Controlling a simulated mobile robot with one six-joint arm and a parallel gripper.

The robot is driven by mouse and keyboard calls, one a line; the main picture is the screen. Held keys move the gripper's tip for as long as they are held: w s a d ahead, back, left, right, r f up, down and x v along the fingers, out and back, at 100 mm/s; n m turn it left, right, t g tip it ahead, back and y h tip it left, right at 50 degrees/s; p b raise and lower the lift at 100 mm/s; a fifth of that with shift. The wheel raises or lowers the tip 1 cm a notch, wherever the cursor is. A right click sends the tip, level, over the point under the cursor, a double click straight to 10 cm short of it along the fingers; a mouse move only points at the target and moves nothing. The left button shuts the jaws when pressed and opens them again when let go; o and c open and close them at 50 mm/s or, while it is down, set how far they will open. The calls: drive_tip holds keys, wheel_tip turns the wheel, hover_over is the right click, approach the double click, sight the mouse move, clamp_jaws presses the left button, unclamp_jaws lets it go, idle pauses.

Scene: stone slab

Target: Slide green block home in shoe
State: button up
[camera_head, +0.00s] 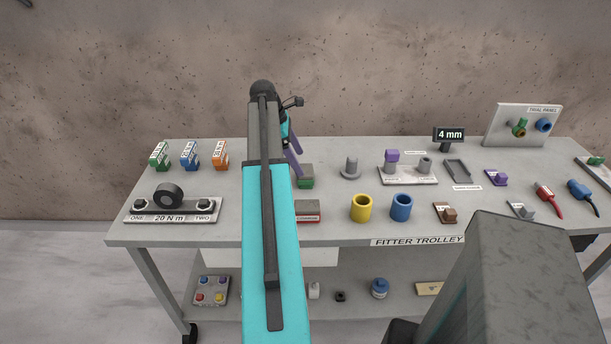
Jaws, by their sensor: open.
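A block with a dull grey-green top and a brighter green lower part (306,176) sits on the trolley top, just right of my arm. My gripper (295,159) is above and behind it, seen from behind my arm; its purple fingers point down towards the block. The gripper is open and holds nothing that I can see. Whether the fingers touch the block cannot be told. I cannot make out a shoe around this block. Another small green piece (596,161) stands on a plate at the right edge, partly cut off.
Purple (497,177), brown (448,214) and grey (523,211) blocks sit on small plates to the right. Yellow (361,208) and blue (401,207) cups stand at the front. A grey peg (351,168) stands right of the green block. My arm hides part of the trolley top.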

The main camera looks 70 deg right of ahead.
sight(304, 169)
drive_tip(key=shift+x, duration=1.15)
drive_tip(key=shift+s+f, duration=0.1)
drive_tip(key=shift+p+x, duration=1)
drive_tip(key=shift+x, duration=1.45)
drive_tip(key=c, duration=1.3)
